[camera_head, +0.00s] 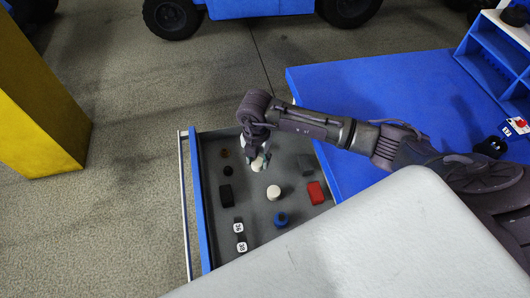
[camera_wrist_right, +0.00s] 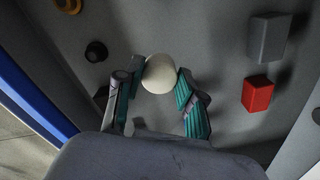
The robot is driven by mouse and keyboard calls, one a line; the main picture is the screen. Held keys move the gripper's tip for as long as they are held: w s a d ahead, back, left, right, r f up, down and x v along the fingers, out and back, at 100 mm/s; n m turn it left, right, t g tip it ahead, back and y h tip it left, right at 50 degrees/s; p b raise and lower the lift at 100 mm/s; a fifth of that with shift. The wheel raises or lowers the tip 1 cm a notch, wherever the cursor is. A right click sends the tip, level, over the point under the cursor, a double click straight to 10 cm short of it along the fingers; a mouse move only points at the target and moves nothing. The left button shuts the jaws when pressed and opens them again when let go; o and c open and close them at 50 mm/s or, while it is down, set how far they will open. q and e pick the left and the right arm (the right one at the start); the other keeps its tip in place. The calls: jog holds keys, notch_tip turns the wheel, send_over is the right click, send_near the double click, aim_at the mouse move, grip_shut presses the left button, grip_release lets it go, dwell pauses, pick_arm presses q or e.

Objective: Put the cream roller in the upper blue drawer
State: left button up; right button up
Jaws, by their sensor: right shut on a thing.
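A cream roller (camera_head: 257,165) is between the fingers of my right gripper (camera_head: 262,158), over the open blue drawer (camera_head: 204,222). In the right wrist view the roller (camera_wrist_right: 160,73) shows as a pale round shape, with the teal-padded fingers of the gripper (camera_wrist_right: 160,88) on both sides of it. The gripper is shut on it. I cannot tell whether the roller touches the drawer floor. A second cream round piece (camera_head: 273,192) stands in the drawer, just below the gripper in the head view. My left gripper is not in view.
The drawer also holds a red block (camera_head: 315,192), a grey block (camera_head: 304,164), a blue round piece (camera_head: 281,219), a black block (camera_head: 226,195), a dark knob (camera_head: 228,171) and numbered dark pieces (camera_head: 239,236). A blue surface (camera_head: 350,90) lies right of it.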

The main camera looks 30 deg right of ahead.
aim_at(258, 167)
jog(key=shift+f, duration=2.3)
jog(key=shift+f, duration=0.15)
jog(key=o, duration=1.2)
notch_tip(258, 167, up, 12)
jog(key=shift+r, duration=0.2)
